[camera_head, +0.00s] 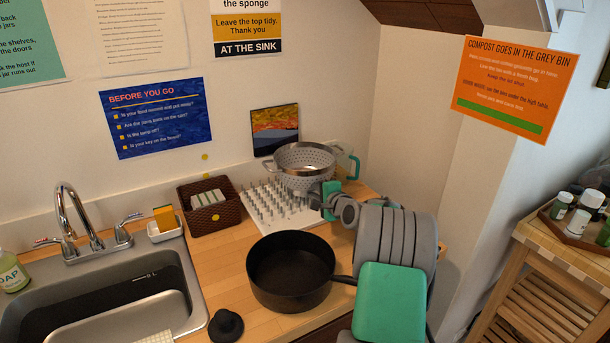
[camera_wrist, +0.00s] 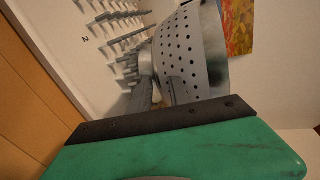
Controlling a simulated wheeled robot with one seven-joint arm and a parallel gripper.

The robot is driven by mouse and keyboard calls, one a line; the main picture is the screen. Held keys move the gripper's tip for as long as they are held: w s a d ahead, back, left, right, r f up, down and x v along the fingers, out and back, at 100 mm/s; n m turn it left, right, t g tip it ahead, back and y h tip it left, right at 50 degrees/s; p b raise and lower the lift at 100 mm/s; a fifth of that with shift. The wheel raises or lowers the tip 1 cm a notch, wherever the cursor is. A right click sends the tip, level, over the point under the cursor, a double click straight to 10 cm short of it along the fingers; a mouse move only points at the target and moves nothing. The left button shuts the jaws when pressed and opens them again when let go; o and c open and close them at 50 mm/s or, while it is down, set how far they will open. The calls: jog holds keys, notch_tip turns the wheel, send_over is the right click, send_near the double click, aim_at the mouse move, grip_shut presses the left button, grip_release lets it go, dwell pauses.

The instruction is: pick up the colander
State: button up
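The grey metal colander (camera_head: 303,158), full of small holes, stands upright on the white pegged drying rack (camera_head: 262,212) at the back of the counter. My gripper (camera_head: 326,190) is at its front right side, close to its lower wall. In the wrist view the perforated side of the colander (camera_wrist: 190,55) fills the upper middle, beyond my green and black gripper body. Grey finger parts (camera_wrist: 155,92) lie against or just before the colander's wall. I cannot tell whether they touch it or how far apart they are.
A black pan (camera_head: 290,272) stands in front of the rack, its handle toward my arm. A brown basket (camera_head: 208,208) and the sink (camera_head: 125,300) are to the left. A small picture (camera_head: 275,130) leans behind the colander. A pale green jug (camera_head: 347,161) stands at its right.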

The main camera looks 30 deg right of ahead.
grip_shut()
dwell(0.3)
dwell(0.9)
jog(key=shift+r, duration=0.1)
